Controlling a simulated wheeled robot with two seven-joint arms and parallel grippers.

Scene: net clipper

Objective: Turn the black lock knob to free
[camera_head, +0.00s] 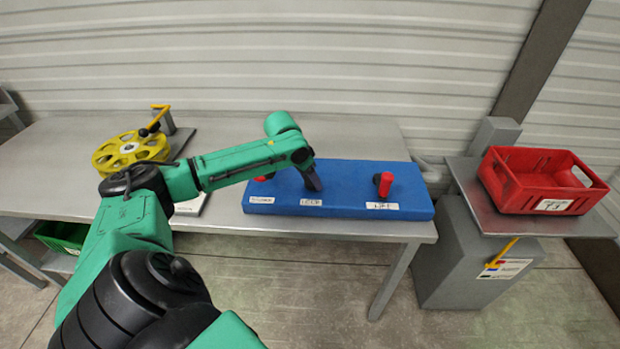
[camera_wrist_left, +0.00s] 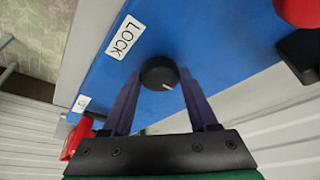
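The black lock knob (camera_wrist_left: 160,74) sits on the blue panel (camera_wrist_left: 205,35) beside the "LOCK" label (camera_wrist_left: 125,37) in the left wrist view. A pale pointer line shows on its face. My left gripper (camera_wrist_left: 158,85) is open, with one finger on each side of the knob; I cannot tell whether they touch it. In the head view my left gripper (camera_head: 312,183) points down at the middle of the blue panel (camera_head: 350,174), behind the middle label (camera_head: 311,203), and hides the knob. My right gripper is in neither view.
A red-handled control (camera_head: 384,182) stands on the panel's right part, and another red part (camera_head: 263,178) shows left of my gripper. A yellow reel (camera_head: 130,150) is on the table's left. A red crate (camera_head: 540,181) rests on a stand at right.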

